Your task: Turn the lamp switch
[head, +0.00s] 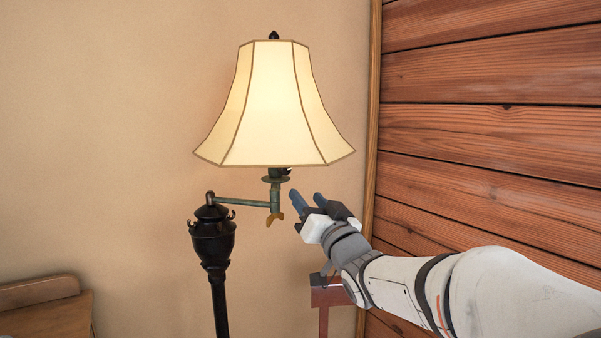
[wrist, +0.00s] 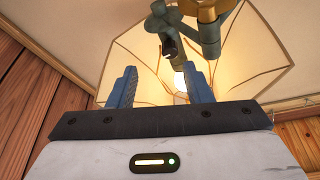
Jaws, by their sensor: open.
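The lamp (head: 275,110) has a cream panelled shade and a dark stand, and the shade glows from inside. A short arm (head: 243,202) joins the stand to the socket under the shade. The brass switch key (head: 274,219) hangs at the lower end of the socket fitting. My gripper (head: 307,199) is just right of the key, apart from it, with blue fingers open and empty. In the wrist view, my gripper (wrist: 161,88) points up at the underside of the shade (wrist: 245,60). The lit bulb (wrist: 180,80) shows between the fingers, and a brass piece (wrist: 205,8) shows at the top.
A red-brown wooden piece (head: 327,297) stands below my wrist. A plank wall (head: 490,130) is close on the right, and a plain wall (head: 100,130) lies behind the lamp. Wooden furniture (head: 45,305) is at the lower left. The space left of the lamp is clear.

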